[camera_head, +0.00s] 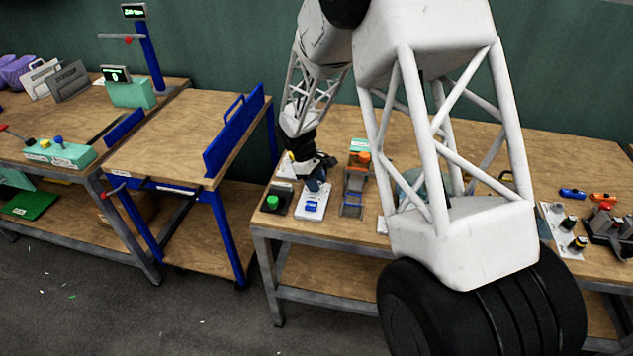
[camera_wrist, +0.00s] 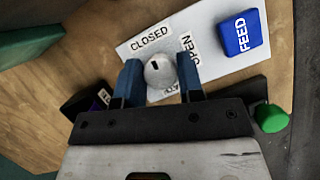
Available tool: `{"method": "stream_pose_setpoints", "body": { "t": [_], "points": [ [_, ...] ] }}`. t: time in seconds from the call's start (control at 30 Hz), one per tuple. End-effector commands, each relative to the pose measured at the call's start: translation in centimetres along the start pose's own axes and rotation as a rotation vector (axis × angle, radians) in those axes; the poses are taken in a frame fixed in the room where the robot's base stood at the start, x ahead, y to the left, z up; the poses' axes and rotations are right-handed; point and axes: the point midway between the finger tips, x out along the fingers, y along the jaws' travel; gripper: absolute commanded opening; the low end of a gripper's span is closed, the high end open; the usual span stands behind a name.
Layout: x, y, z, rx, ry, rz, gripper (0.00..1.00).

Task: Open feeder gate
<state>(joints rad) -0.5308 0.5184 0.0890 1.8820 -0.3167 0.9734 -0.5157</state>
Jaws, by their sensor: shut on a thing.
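The feeder gate control is a round grey knob (camera_wrist: 160,76) on a white panel (camera_wrist: 207,22). The panel has printed labels CLOSED and OPEN beyond the knob, and another label is partly hidden by my right finger. My gripper (camera_wrist: 160,82) has its two blue fingers on either side of the knob and is shut on it. The knob has a small dark mark; which label it points to is hard to tell. In the head view my gripper (camera_head: 316,180) is low over the back of the white panel (camera_head: 308,214), hiding the knob.
A blue FEED button (camera_wrist: 240,33) sits on the same panel. A green button (camera_wrist: 271,117) is close by on a dark box (camera_head: 277,201). An orange-topped fixture (camera_head: 359,160) stands to the right in the head view. A blue-framed table (camera_head: 190,125) is at left.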

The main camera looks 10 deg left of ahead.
Motion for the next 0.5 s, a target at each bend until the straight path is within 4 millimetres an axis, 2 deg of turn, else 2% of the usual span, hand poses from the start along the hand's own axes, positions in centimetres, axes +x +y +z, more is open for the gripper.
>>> {"method": "stream_pose_setpoints", "body": {
  "t": [0.27, 0.5],
  "points": [
    [0.02, 0.03, 0.0, 0.132, 0.0, -0.056, 0.11],
    [-0.01, 0.1, 0.03, 0.318, 0.0, -0.132, 0.11]
  ]
}}
